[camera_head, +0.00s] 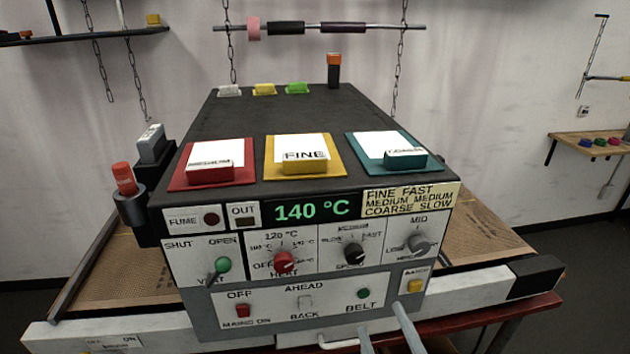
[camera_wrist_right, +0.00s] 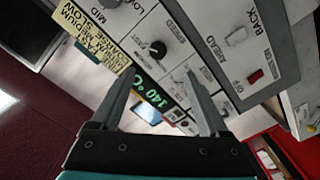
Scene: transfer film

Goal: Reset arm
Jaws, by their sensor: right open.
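My right gripper (camera_head: 381,318) comes in at the bottom edge of the head view, in front of the lower control panel, near the green belt button (camera_head: 363,293) and the yellow button (camera_head: 415,286). In the right wrist view the same gripper (camera_wrist_right: 157,78) has its two grey fingers spread, with nothing between them. The machine's front panel (camera_wrist_right: 215,35) lies beyond the fingers, and the green 140 °C display (camera_wrist_right: 152,96) shows partly behind them. I cannot tell whether a fingertip touches the panel. My left gripper is in neither view.
The dark machine (camera_head: 290,115) fills the middle. Red (camera_head: 240,178), yellow (camera_head: 328,162) and teal (camera_head: 365,150) pads lie on its top. A red-capped cylinder (camera_head: 123,178) stands in a holder at left.

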